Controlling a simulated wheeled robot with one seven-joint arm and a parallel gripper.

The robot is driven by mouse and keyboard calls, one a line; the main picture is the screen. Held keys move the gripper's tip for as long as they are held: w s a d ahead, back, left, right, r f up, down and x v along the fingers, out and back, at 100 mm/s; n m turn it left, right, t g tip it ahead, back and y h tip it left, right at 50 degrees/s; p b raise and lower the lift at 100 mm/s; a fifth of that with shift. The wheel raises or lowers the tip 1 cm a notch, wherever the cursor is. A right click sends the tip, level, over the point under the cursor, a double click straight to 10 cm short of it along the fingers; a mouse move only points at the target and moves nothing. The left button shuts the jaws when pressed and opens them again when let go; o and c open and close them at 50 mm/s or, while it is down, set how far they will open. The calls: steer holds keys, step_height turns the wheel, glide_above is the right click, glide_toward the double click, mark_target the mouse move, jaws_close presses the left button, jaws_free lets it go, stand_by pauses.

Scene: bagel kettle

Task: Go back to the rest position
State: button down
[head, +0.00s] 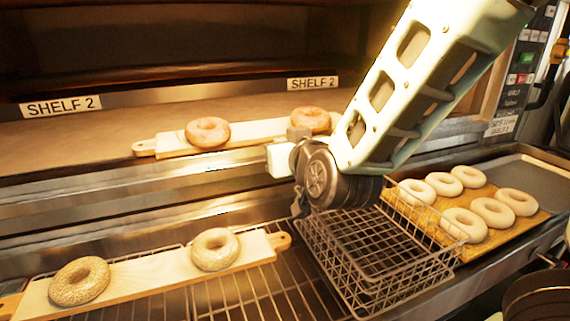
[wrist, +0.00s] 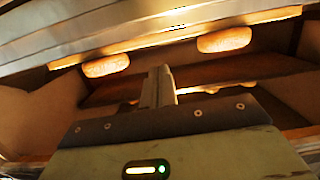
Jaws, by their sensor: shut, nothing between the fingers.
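My gripper (wrist: 160,84) shows in the wrist view with its fingers together and nothing between them. In the head view my arm reaches down from the top right and its wrist end hangs above the wire basket. The fingers are mostly hidden there behind the wrist. No task object is held.
Two bagels (head: 207,132) sit on a board (head: 160,146) on shelf 2. Two seeded bagels (head: 80,281) lie on a front board (head: 140,280). An empty wire basket (head: 375,262) stands below my wrist. Several pale bagels (head: 465,224) lie on a tray (head: 535,225) at right.

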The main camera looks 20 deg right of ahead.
steer(key=shift+s+f+b, duration=0.1)
steer(key=shift+s+b, duration=0.2)
steer(key=shift+b, duration=0.15)
